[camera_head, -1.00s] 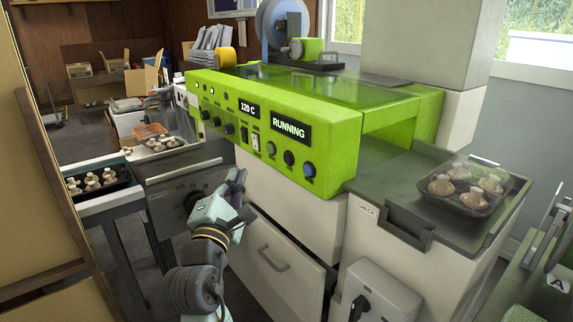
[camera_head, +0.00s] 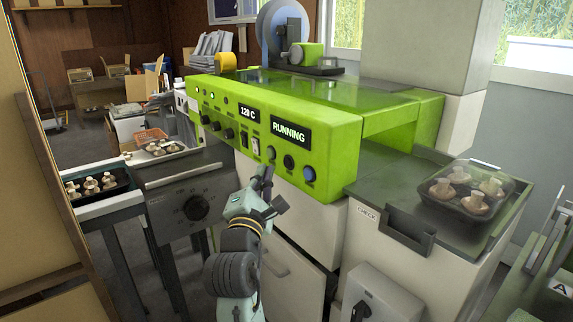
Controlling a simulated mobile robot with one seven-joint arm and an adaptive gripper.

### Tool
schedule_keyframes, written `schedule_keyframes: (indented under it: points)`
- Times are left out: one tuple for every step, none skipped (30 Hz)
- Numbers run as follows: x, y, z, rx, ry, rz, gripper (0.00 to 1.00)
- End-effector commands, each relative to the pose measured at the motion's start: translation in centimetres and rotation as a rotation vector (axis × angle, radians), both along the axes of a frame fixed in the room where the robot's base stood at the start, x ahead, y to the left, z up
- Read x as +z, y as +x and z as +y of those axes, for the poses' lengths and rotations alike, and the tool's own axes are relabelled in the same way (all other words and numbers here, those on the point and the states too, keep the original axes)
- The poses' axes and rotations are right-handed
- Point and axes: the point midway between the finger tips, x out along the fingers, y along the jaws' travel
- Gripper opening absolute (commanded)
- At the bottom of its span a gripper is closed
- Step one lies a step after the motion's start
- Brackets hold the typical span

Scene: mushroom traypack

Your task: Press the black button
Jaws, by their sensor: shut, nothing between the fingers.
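The black button (camera_head: 289,162) is on the front panel of the green machine (camera_head: 330,133), below the RUNNING display (camera_head: 290,134). It sits between a grey-blue button (camera_head: 270,153) on its left and a blue button (camera_head: 309,174) on its right. My gripper (camera_head: 265,172) is shut and empty. In the picture its tip is just below the grey-blue button, left of and slightly below the black button. The black button is in plain sight. I cannot tell how far the fingertips are from the panel.
Black knobs (camera_head: 229,133) and a switch (camera_head: 256,148) are further left on the panel. A tray of mushrooms (camera_head: 463,208) sits on the counter at right. Another mushroom tray (camera_head: 98,186) is at left. A white drawer cabinet (camera_head: 300,216) stands below the panel.

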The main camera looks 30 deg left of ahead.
Motion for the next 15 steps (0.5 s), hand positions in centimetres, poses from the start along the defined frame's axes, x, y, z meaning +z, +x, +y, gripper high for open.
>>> schedule_keyframes:
  points:
    - [0.2, 0.6, -0.3, -0.003, -0.003, 0.003, 0.0]
    - [0.2, 0.9, -0.4, -0.002, -0.002, 0.002, 0.0]
    - [0.2, 1.2, -0.5, -0.001, -0.001, 0.001, 0.0]
    - [0.2, 1.3, -0.6, 0.0, -0.002, 0.002, 0.0]
    - [0.1, 1.5, -0.6, -0.001, -0.002, 0.003, 0.0]
    - [0.1, 1.7, -0.7, -0.001, -0.002, 0.003, 0.0]
    - [0.1, 1.8, -0.8, -0.001, -0.001, 0.003, 0.0]
    - [0.1, 1.9, -0.8, 0.0, -0.001, 0.002, 0.0]
    - [0.1, 2.0, -0.8, 0.001, -0.001, 0.003, 0.0]
    - [0.0, 2.0, -0.9, 0.001, -0.001, 0.002, 0.0]
    - [0.0, 2.0, -0.9, 0.001, 0.0, 0.002, 0.0]
    - [0.0, 2.0, -0.9, 0.001, 0.0, 0.002, 0.0]
    - [0.0, 2.0, -0.8, 0.001, 0.0, 0.002, 0.0]
    - [0.0, 2.0, -0.9, 0.001, 0.0, 0.002, 0.0]
    - [0.0, 2.0, -0.9, 0.001, 0.0, 0.002, 0.0]
